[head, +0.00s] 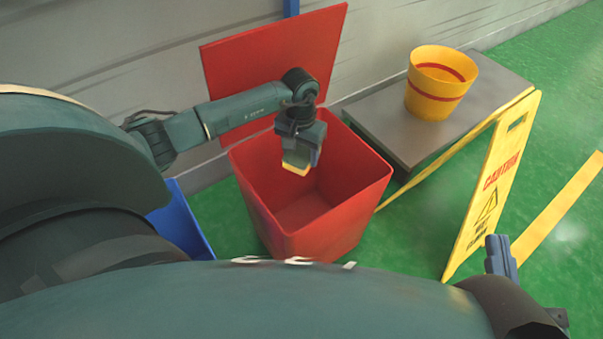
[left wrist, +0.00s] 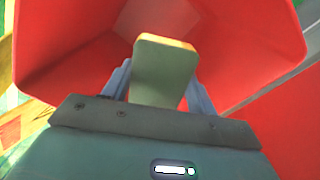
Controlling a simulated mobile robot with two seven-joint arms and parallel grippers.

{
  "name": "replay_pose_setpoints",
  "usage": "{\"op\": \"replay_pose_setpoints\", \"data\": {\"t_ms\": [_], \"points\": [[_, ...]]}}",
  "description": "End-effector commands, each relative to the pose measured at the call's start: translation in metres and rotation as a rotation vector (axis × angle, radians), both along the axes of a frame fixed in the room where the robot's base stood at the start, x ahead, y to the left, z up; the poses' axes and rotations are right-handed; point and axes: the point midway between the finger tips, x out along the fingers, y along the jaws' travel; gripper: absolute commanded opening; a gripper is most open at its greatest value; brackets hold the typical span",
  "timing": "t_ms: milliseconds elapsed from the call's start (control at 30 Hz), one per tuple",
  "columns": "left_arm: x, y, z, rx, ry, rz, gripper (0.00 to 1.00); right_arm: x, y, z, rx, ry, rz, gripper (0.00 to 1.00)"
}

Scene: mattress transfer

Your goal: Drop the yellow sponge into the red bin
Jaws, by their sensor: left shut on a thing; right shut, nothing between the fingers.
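The red bin (head: 345,212) stands open on the green floor in the middle of the head view, its red lid (head: 275,62) raised behind it. My left gripper (head: 300,160) is over the bin's opening and shut on the yellow sponge (head: 296,168). In the left wrist view the sponge (left wrist: 164,75) is held between the two fingers (left wrist: 160,88), with the red inside of the bin (left wrist: 85,55) beyond it. My right gripper (head: 500,255) is at the lower right of the head view, shut and empty, away from the bin.
A yellow bucket with red bands (head: 440,85) stands on a grey platform (head: 380,120) right of the bin. A yellow caution sign (head: 495,185) stands in front of it. A blue bin (head: 182,222) is partly hidden at the left. A wall runs behind the red bin.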

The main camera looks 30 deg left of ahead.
Motion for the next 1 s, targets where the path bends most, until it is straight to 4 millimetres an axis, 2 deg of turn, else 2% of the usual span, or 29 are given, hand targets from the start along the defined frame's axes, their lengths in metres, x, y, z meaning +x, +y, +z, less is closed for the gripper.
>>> {"op": "replay_pose_setpoints", "data": {"t_ms": [233,267,533,833,1000], "points": [[0.0,0.0,0.0,0.0,0.0,0.0,0.25,0.0,0.0,0.0,0.002,0.001,0.0,0.0],[0.0,0.0,0.0,0.0,0.0,0.0,0.6,0.0,0.0,0.0,0.002,0.001,0.001,0.0],[0.0,0.0,0.0,0.0,0.0,0.0,0.82,0.0,0.0,0.001,0.001,0.0,0.001,0.0],[0.0,0.0,0.003,0.001,-0.001,0.0,0.83,0.0,0.0,0.003,0.0,-0.002,0.001,0.0],[0.001,0.001,0.029,0.001,-0.005,-0.002,0.83,0.0,0.0,0.012,-0.017,-0.017,-0.004,0.0]]}}
